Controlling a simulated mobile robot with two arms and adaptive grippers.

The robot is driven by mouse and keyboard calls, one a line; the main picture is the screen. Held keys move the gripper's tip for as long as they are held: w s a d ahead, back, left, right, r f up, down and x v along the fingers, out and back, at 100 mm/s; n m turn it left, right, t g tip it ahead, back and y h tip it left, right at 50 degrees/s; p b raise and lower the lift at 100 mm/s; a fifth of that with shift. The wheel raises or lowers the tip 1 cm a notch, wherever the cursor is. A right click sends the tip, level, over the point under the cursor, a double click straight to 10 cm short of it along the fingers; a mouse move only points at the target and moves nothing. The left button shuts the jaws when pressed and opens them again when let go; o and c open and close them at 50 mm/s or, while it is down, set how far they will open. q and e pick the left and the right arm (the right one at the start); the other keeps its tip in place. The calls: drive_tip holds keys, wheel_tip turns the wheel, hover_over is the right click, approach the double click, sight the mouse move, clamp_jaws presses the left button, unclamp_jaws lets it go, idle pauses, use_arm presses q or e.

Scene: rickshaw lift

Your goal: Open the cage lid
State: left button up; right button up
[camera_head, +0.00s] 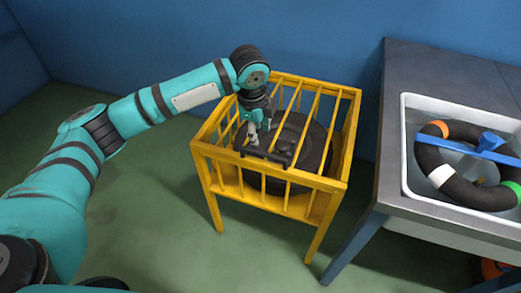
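The yellow barred cage (205,160) stands on legs at the middle of the head view. Its lid of yellow bars (312,115) lies flat across the top, closed. A black bar handle (279,156) sits on the lid near the front. My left gripper (253,137) points down at the handle from above, at its left part. Its fingers are small and partly hidden, so I cannot tell whether they grip the handle or only touch it. A dark round object (312,141) lies inside the cage under the bars. My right gripper is out of view.
To the right stands a grey table (430,67) with a white basin (409,150) set in it. The basin holds a dark ring (433,158) with coloured bands and a blue bar. A blue wall (150,40) is close behind the cage. Green floor is clear in front.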

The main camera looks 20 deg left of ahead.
sight(261, 152)
use_arm(q)
drive_tip(key=f, duration=0.3)
drive_tip(key=w+f, duration=0.1)
drive_tip(key=f, duration=0.2)
drive_tip(key=w+f, duration=0.1)
drive_tip(key=f, duration=0.3)
clamp_jaws()
